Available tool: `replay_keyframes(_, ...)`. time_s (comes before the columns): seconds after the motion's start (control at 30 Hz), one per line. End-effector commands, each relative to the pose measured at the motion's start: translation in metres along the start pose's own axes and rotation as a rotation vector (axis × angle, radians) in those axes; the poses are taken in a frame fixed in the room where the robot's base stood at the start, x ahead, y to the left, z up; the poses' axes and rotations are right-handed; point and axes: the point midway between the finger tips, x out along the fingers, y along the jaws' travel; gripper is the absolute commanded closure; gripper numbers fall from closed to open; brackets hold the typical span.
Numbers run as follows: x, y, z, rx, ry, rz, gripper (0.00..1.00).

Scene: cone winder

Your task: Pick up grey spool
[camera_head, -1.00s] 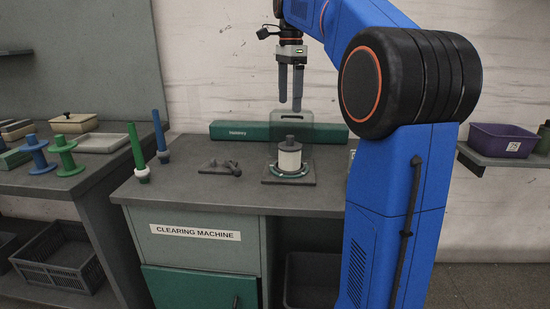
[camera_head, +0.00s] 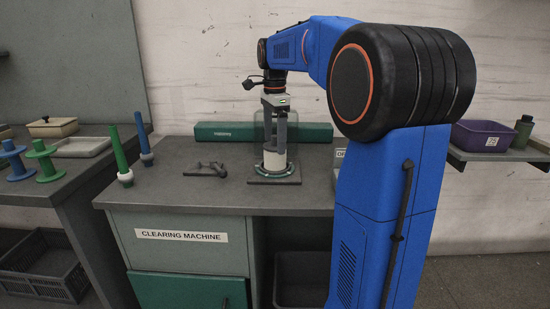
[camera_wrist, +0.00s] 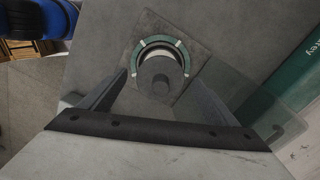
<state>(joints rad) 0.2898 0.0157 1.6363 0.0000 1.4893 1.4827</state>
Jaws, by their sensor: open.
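The grey spool (camera_wrist: 160,74) stands upright in a green ring on a dark square base plate (camera_wrist: 142,35), with a pale band around its body. In the head view its pale lower part (camera_head: 275,162) shows on the machine top, and its grey upper part is mostly behind my fingers. My gripper (camera_head: 274,142) points straight down over it, with a finger on each side of its top. In the wrist view the fingers of my gripper (camera_wrist: 160,93) stand apart, with the spool between and slightly beyond their tips. It is open; I cannot tell whether either finger touches the spool.
A clear upright panel (camera_wrist: 255,105) stands close behind the spool, before a green bar (camera_head: 225,130). A small dark tool (camera_head: 206,169) lies to the left. Green (camera_head: 119,152) and blue (camera_head: 143,137) rods stand farther left. The counter (camera_head: 215,197) is clear in front.

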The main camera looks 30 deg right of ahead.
Motion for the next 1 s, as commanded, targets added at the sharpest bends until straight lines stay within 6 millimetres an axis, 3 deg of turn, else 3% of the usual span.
replay_keyframes(0.23,0.032,-0.001,-0.002,0.0,0.0,0.002,0.17)
replay_keyframes(0.57,0.038,-0.001,-0.003,0.0,0.0,0.0,0.17)
replay_keyframes(0.77,0.037,-0.001,-0.003,0.0,0.0,0.0,0.63)
replay_keyframes(1.0,0.037,-0.001,-0.003,0.0,0.0,0.0,0.63)
